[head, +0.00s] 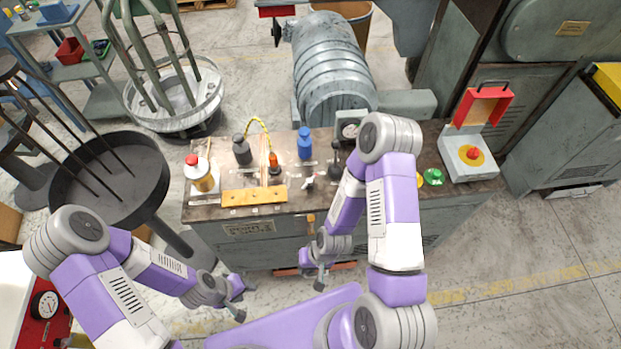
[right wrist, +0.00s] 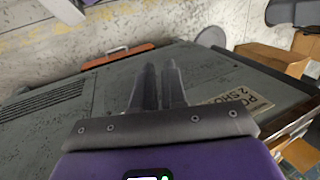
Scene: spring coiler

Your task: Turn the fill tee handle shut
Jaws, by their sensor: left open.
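My right gripper (head: 314,279) hangs low in front of the bench, apart from the fitting. In the right wrist view its two fingers (right wrist: 159,85) are close together with a narrow gap and nothing seen between them, facing the bench front. My left gripper (head: 241,299) is open and empty, low in front of the bench to the left.
My right forearm covers part of the bench. A round stand (head: 105,180) is at left. Floor at right is clear.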

